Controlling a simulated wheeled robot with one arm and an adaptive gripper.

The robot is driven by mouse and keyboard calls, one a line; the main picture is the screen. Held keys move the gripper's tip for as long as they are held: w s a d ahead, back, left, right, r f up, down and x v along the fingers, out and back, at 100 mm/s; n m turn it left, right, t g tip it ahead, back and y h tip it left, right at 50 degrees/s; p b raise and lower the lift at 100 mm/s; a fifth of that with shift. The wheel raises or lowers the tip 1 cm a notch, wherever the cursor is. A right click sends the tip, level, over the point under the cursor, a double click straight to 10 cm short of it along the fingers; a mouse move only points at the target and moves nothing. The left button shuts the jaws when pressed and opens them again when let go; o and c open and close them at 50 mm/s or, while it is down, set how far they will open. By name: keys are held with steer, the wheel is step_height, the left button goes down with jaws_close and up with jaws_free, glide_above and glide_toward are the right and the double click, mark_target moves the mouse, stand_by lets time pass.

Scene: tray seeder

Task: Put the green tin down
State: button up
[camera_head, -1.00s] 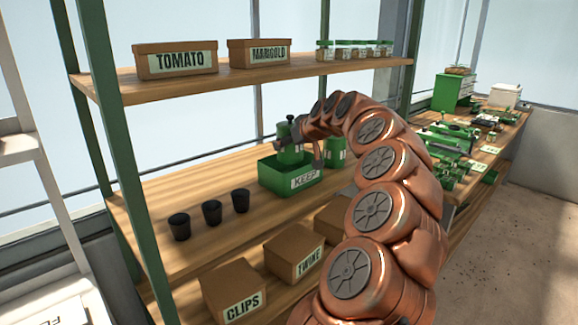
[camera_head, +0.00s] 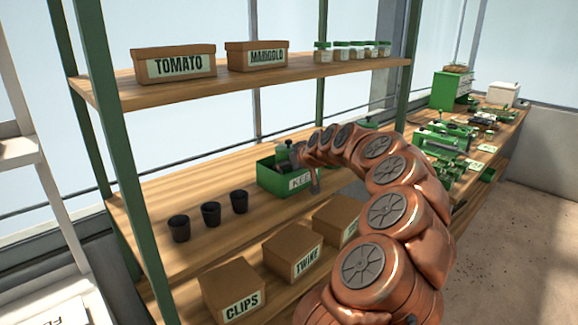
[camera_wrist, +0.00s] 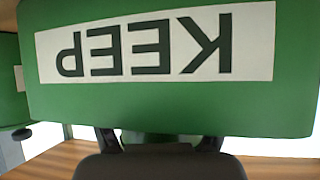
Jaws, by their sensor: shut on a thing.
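The green KEEP bin (camera_head: 270,178) stands on the middle shelf. Its white label fills much of the wrist view, upside down (camera_wrist: 60,105). My gripper (camera_head: 297,154) is low at the bin's opening, partly hidden by my arm. In the wrist view its two dark fingers (camera_wrist: 160,142) are shut on the green tin, of which a narrow green strip (camera_wrist: 150,137) shows between them, beyond the bin's edge. The tin is mostly hidden by the bin and gripper. I cannot tell whether it touches the bin floor.
Several black pots (camera_head: 210,214) stand in a row left of the bin. Cardboard boxes, including CLIPS (camera_head: 232,287) and TWINE (camera_head: 293,253), sit below. TOMATO (camera_head: 173,65) and MARIGOLD (camera_head: 257,55) boxes stand on the shelf above. A green lid (camera_head: 368,123) shows behind my arm.

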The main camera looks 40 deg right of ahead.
steer(key=shift+f, duration=0.15)
steer(key=o, duration=1.3)
steer(key=shift+s+r, duration=0.1)
steer(key=shift+r, duration=0.15)
steer(key=b+v, duration=0.2)
steer(key=v, duration=0.9)
steer(key=shift+s+r+b, duration=0.25)
steer(key=shift+s+b, duration=0.05)
steer(key=shift+b, duration=0.05)
